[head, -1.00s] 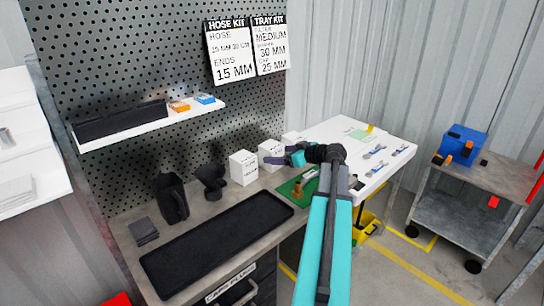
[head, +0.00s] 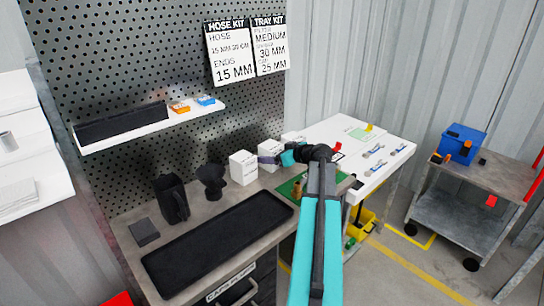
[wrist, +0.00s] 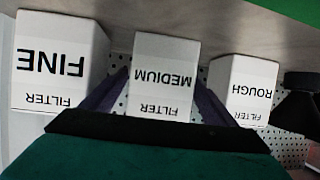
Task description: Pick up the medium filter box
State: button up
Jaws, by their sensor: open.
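The medium filter box (wrist: 164,75) is white with "MEDIUM" and "FILTER" printed upside down in the wrist view. It is the middle of three white boxes, and in the head view it (head: 268,147) stands on the workbench, partly behind my gripper. My gripper (wrist: 157,88) is open, with one purple finger on each side of the medium box's lower part in the wrist view. I cannot tell whether the fingers touch it. In the head view my gripper (head: 266,160) points left, at the box's front.
The fine filter box (wrist: 60,65) and rough filter box (wrist: 243,88) stand close on either side. A black tray (head: 165,272), a black jug (head: 171,198) and a dark funnel-like part (head: 211,181) are on the workbench. A green mat (head: 290,189) lies below my arm.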

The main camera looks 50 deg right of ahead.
jog(key=shift+c, duration=0.3)
jog(key=c, duration=1.3)
jog(key=shift+o, duration=0.2)
jog(key=shift+r, duration=0.1)
jog(key=shift+r+b, duration=0.4)
jog(key=shift+r, duration=0.95)
jog(key=s+r+b, duration=0.2)
jog(key=s+b, duration=0.1)
jog(key=s, duration=1.3)
